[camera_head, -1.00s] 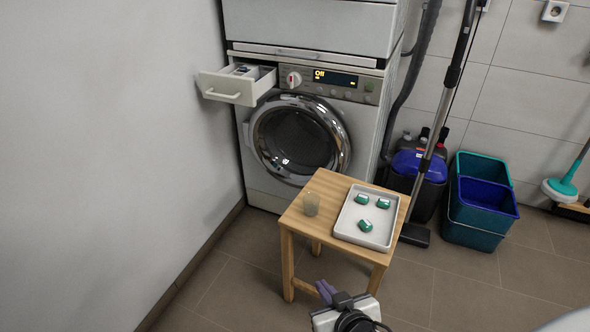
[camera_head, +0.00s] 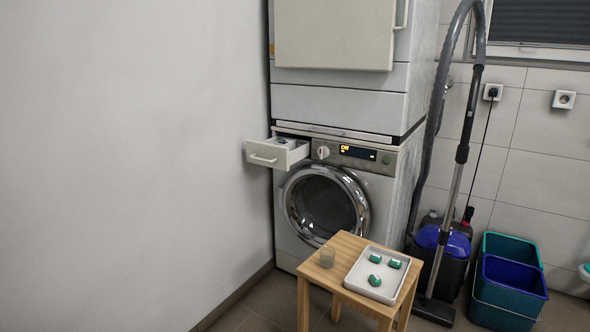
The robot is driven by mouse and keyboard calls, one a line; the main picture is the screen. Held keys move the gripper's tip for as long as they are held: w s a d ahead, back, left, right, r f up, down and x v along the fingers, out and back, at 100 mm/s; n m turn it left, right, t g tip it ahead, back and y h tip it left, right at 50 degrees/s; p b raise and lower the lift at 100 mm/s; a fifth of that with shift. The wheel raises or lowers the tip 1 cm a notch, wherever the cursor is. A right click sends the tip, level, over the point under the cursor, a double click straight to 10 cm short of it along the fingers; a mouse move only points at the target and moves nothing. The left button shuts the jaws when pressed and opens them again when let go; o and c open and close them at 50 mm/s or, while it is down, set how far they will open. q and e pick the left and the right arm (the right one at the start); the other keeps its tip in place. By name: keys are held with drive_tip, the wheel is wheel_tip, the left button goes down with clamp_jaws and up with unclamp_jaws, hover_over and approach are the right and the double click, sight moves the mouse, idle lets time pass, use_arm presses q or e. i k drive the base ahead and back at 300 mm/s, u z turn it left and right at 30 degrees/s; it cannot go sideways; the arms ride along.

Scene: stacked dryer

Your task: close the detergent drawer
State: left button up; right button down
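The white detergent drawer (camera_head: 277,153) is pulled out at the upper left of the lower machine (camera_head: 385,200), beside the left wall. Its front with a bar handle faces me, and something small and dark lies in its compartment. The round door of the machine looks shut. Neither of my grippers is in view now.
A vacuum cleaner (camera_head: 442,245) and nested buckets (camera_head: 508,285) stand at the right. The left wall (camera_head: 140,150) is close to the drawer.

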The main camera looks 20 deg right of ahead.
sight(269, 153)
drive_tip(key=z, duration=1.55)
drive_tip(key=i, duration=1.2)
drive_tip(key=u, duration=2.3)
drive_tip(key=i, duration=1)
